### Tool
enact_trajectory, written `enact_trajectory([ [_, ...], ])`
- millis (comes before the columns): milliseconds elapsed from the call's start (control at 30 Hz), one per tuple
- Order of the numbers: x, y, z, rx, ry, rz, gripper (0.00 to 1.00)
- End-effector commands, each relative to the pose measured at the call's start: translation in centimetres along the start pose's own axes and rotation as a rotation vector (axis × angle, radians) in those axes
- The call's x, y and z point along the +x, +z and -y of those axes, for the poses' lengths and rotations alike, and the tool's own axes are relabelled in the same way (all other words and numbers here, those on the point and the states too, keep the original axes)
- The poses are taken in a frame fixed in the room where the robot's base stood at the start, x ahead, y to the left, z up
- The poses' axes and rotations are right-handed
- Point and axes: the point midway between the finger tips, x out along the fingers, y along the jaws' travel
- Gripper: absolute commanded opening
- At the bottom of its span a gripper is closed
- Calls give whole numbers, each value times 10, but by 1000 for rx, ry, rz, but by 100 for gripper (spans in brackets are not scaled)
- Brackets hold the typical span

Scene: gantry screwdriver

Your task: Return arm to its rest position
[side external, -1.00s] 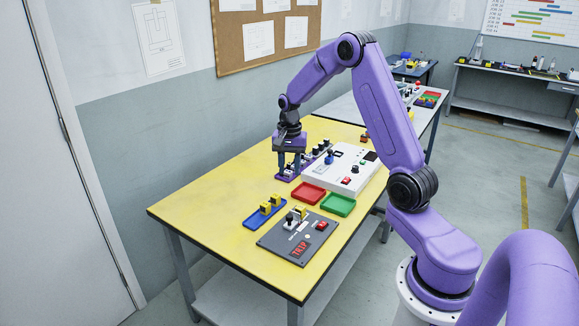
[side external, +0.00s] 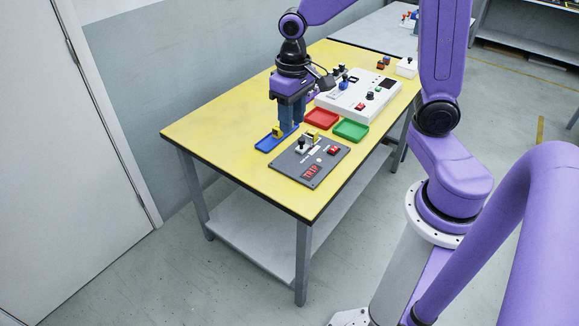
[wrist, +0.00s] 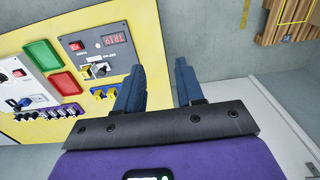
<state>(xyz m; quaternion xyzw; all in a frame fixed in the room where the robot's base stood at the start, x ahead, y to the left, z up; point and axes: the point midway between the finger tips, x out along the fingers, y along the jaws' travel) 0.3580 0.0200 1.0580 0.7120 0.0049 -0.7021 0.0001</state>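My gripper (side external: 291,122) is at the end of my purple arm. The exact height of the fingertips above the table is hard to tell.
A red tray (side external: 321,119) and a green tray (side external: 350,131) lie behind the panel. A white control box (side external: 345,103) stands farther back. The yellow table (side external: 215,120) is bare at its left. A grey wall (side external: 150,60) runs along that side.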

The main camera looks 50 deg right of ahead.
Motion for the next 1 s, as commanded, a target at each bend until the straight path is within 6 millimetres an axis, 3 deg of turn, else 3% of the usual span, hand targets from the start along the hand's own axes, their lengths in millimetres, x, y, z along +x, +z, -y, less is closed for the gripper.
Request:
enact_trajectory([
  [200,-12,72,34,-396,-8,-7,38],
  [500,-18,162,41,-894,-17,-11,38],
  [700,-17,190,36,-1066,-19,-10,38],
  [1000,-16,194,34,-1094,-19,-10,38],
])
